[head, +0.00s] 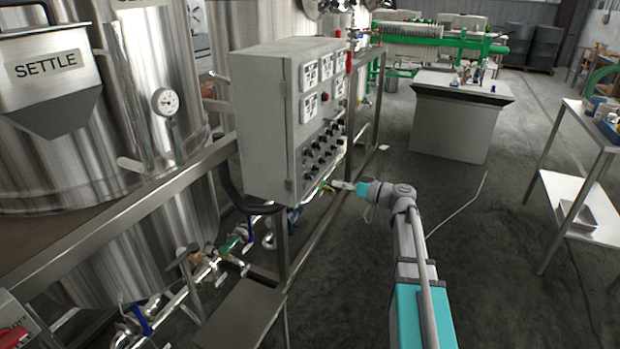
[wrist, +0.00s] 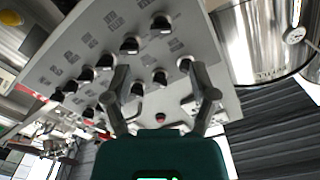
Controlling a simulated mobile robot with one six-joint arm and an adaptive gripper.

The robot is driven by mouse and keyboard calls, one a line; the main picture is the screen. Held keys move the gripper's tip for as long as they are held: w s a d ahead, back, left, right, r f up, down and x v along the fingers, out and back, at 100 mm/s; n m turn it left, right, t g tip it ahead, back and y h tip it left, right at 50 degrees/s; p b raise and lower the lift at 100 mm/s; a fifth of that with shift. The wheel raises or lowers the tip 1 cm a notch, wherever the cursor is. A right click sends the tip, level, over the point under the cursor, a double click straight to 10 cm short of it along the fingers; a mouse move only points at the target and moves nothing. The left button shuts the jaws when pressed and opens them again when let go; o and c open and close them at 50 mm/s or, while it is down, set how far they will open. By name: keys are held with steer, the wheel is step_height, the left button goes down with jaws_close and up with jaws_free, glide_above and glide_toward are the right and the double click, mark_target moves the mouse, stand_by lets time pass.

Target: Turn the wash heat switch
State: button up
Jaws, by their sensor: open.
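The grey control panel (head: 265,125) carries several black rotary knobs (head: 320,155) on the lower half of its face. In the wrist view the knobs (wrist: 130,46) sit in slanted rows with small dark labels that I cannot read, so I cannot tell which one is the wash heat switch. My gripper (head: 345,186) is in front of the panel's lower part. In the wrist view my gripper (wrist: 155,72) is open and empty, its fingers spread and pointing at the panel face. One knob (wrist: 160,76) shows between the fingertips; I cannot tell whether they touch the panel.
The panel stands on a metal frame (head: 283,250) beside a steel settle tank (head: 150,80). Pipes and valves (head: 200,270) run below. The panel's upper half has several gauges (head: 309,75) and a red button (head: 324,97). Open floor (head: 490,250) lies to the right.

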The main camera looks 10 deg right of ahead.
mark_target(313, 177)
steer(key=x, duration=0.9)
steer(key=shift+w+a, duration=0.15)
